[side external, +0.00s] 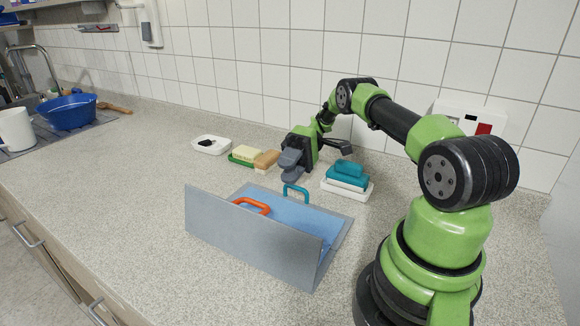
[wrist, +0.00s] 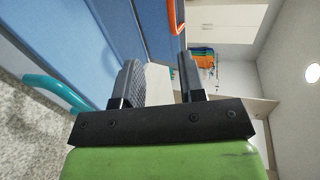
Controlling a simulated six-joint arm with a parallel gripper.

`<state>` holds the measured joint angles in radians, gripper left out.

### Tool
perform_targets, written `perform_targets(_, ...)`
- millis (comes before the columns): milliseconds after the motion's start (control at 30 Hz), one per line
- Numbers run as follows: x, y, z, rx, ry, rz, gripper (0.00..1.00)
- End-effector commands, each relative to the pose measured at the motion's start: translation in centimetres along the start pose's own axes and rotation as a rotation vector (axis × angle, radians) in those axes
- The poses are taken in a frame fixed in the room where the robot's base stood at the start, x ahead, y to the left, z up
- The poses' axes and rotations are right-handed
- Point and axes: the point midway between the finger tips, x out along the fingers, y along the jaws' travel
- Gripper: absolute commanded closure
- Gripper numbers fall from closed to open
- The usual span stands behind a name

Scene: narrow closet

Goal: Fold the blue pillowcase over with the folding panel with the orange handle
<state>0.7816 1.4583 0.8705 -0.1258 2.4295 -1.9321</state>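The folding board stands on the counter with its near grey panel (side external: 235,235) raised and leaning outward. The orange handle (side external: 252,205) shows at that panel's top edge, and at the top of the wrist view (wrist: 177,18). The blue pillowcase (side external: 315,219) lies in the board, partly hidden behind the raised panel. It shows as blue cloth in the wrist view (wrist: 45,38). A teal handle (side external: 295,191) stands at the board's far side. My gripper (side external: 290,160) is behind the board, above the teal handle, apart from the orange one. Its fingers (wrist: 163,82) are apart with nothing between them.
A white tray with teal blocks (side external: 347,178) stands right of my gripper. Sponges and a brush (side external: 254,158) and a white dish (side external: 211,145) lie to the left. A blue basin (side external: 68,112) and white mug (side external: 15,130) are far left.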

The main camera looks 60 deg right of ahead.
Motion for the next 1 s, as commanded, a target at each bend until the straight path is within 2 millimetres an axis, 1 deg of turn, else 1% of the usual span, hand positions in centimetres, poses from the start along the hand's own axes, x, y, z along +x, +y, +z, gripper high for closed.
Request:
perform_targets(100, -0.4, 0.0, 0.0, 0.002, 0.002, 0.0, 0.63)
perform_targets(367, -0.5, 0.0, 0.0, 0.002, 0.001, 0.0, 0.63)
perform_targets(467, -0.4, -0.2, -0.1, -0.005, -0.007, 0.009, 0.84)
perform_targets(500, -0.2, -0.5, -0.2, -0.018, -0.024, 0.024, 0.93)
perform_targets(533, 0.0, -0.8, -0.3, -0.033, -0.043, 0.043, 1.0)
perform_targets(567, 0.3, -1.2, -0.4, -0.053, -0.068, 0.067, 1.0)
perform_targets(667, 1.8, -3.3, -0.8, -0.166, -0.198, 0.191, 1.0)
perform_targets(767, 3.7, -6.1, -1.1, -0.34, -0.373, 0.358, 1.0)
perform_targets(900, 6.2, -10.1, -0.8, -0.631, -0.608, 0.583, 1.0)
perform_targets(1000, 7.8, -12.9, -0.4, -0.855, -0.75, 0.724, 1.0)
